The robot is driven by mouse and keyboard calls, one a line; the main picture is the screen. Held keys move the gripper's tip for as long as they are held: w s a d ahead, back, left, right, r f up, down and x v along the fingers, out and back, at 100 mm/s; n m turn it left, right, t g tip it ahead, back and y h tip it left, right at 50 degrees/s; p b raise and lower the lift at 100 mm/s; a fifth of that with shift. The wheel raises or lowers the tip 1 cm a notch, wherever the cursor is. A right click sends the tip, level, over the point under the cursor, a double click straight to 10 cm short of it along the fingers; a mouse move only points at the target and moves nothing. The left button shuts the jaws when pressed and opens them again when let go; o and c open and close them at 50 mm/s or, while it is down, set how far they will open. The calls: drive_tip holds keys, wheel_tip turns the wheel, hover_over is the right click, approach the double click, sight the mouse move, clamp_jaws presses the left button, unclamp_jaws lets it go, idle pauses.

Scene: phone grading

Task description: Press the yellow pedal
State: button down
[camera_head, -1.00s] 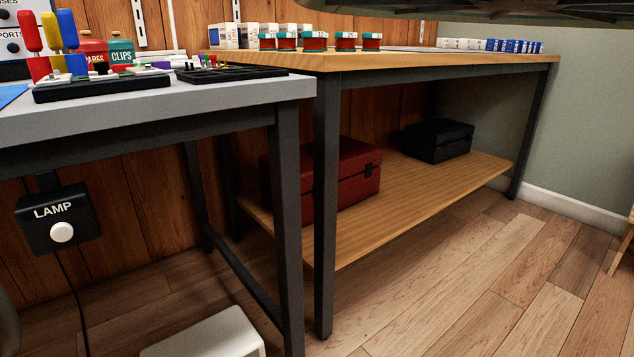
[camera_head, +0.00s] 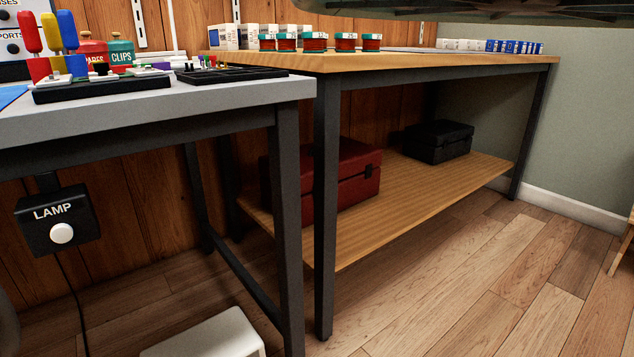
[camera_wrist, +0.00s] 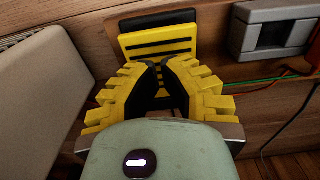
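The yellow pedal (camera_wrist: 158,40) shows in the wrist view at top centre. It is a yellow plate with dark stripes, on a black piece. My gripper (camera_wrist: 157,64) has yellow stepped fingers with black inner faces. Its fingertips meet or nearly meet just below the pedal in the picture, with nothing seen held between them. The fingertips look close in front of the pedal; I cannot tell whether they touch it. The pedal and gripper do not show in the head view.
The wrist view shows a grey box (camera_wrist: 275,32) on the right, a pale panel (camera_wrist: 38,85) on the left and cables (camera_wrist: 278,82). In the head view, a LAMP switch (camera_head: 58,218) hangs under the grey bench (camera_head: 215,97); a white stool-like object (camera_head: 205,335) stands below.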

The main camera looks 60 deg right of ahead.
drive_tip(key=shift+f, duration=0.1)
idle(0.4)
drive_tip(key=shift+f+b, duration=1.9)
drive_tip(key=shift+f, duration=0.3)
drive_tip(key=shift+r, duration=0.1)
wheel_tip(320, 180, up, 8)
drive_tip(key=p, duration=0.8)
drive_tip(key=shift+r, duration=0.1)
